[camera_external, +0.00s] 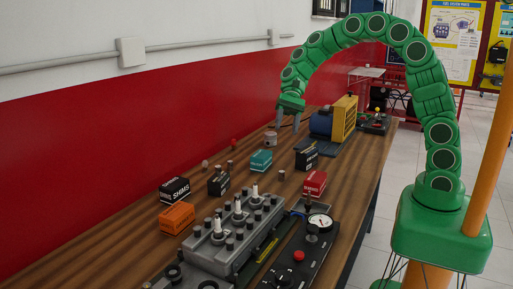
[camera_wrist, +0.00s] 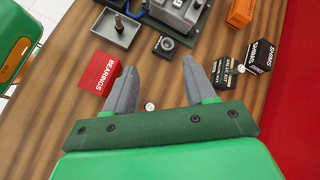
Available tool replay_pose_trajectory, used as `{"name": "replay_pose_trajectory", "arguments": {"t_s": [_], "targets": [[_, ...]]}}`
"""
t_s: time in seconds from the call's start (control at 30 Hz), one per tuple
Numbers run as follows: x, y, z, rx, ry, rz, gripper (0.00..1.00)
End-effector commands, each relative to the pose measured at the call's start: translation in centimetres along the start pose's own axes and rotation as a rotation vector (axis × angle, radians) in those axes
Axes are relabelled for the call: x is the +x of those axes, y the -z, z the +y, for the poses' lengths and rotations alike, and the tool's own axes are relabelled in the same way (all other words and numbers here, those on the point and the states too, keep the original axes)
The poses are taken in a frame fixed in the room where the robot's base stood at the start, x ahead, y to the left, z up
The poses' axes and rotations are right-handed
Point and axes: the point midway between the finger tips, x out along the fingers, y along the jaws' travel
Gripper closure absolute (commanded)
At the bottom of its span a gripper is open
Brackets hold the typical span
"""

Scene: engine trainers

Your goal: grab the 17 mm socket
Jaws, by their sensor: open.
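A small silver cylinder that looks like a socket (camera_external: 281,174) stands on the bench between the teal box and the red box. It also shows in the wrist view as a pale round top (camera_wrist: 150,106), between my fingers near their bases. A similar small metal cylinder (camera_external: 229,165) stands farther left, near a black box. No size marking is readable, so I cannot tell which is 17 mm. My gripper (camera_external: 288,121) is open and empty, pointing down high above the bench. Its spread fingers also show in the wrist view (camera_wrist: 160,70).
Around the cylinders stand a red bearings box (camera_external: 314,183), a teal box (camera_external: 261,161), a dark box (camera_external: 306,158), a black shims box (camera_external: 174,189) and an orange box (camera_external: 177,217). An engine head (camera_external: 232,235) fills the front. The blue-yellow machine (camera_external: 333,119) stands behind.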

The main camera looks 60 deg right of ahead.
Motion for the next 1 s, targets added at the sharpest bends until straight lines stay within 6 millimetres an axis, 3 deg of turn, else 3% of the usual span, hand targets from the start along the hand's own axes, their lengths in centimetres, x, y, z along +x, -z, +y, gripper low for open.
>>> {"name": "replay_pose_trajectory", "arguments": {"t_s": [0.5, 1.0], "targets": [[-0.4, 10.8, -5.8, 0.276, 0.181, -0.124, 0.45], [-0.9, 22.8, -7.7, 0.536, 0.340, -0.228, 0.45]]}}
